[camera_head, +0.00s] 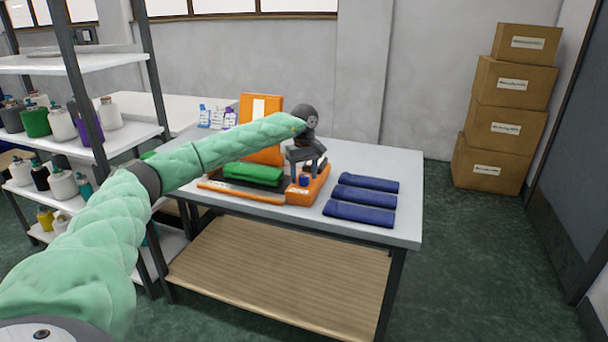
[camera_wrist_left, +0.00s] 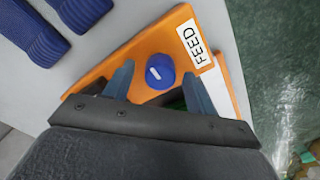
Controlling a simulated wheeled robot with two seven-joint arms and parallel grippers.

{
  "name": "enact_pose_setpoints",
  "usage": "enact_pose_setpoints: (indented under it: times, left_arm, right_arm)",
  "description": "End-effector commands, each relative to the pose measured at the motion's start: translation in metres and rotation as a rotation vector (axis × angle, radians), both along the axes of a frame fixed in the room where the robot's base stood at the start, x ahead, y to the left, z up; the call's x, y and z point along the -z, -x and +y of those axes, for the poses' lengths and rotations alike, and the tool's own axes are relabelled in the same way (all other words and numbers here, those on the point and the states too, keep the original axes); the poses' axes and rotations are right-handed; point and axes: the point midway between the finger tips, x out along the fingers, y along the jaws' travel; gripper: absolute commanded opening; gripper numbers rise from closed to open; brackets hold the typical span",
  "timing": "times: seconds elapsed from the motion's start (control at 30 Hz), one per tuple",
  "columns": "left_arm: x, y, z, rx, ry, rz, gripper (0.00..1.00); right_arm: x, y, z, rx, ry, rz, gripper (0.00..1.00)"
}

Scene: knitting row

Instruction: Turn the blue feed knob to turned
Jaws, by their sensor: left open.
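The blue feed knob (camera_wrist_left: 160,71) has a short white mark on top and sits on an orange machine base (camera_wrist_left: 150,42) beside a white label reading FEED (camera_wrist_left: 194,45). My left gripper (camera_wrist_left: 158,73) is open, with one finger on each side of the knob; I cannot tell whether they touch it. In the head view the knob (camera_head: 304,180) shows as a small blue shape at the right end of the orange machine (camera_head: 312,191), just below my left gripper (camera_head: 305,164). My right gripper is not in view.
Several folded blue knit pieces (camera_head: 360,213) lie right of the machine on the grey table (camera_head: 408,205). A green knit piece (camera_head: 254,173) lies on the machine. A shelf with bottles (camera_head: 80,63) stands left. Stacked boxes (camera_head: 497,130) stand at the back right.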

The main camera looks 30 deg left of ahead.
Motion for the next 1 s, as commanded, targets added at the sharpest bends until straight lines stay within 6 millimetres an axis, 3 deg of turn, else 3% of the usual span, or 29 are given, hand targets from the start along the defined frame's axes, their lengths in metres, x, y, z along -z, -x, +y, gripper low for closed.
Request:
enact_pose_setpoints:
  times: [0.27,0.6,1.0]
  left_arm:
    - [-0.022,-0.001,0.0,0.0,0.0,-0.002,0.56]
    - [-0.069,-0.001,0.0,0.0,0.001,-0.002,0.56]
    - [-0.078,0.0,0.0,0.0,0.001,0.001,0.56]
  right_arm:
    - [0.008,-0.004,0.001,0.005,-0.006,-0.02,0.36]
    - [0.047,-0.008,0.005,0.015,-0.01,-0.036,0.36]
    - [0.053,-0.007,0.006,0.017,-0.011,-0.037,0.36]
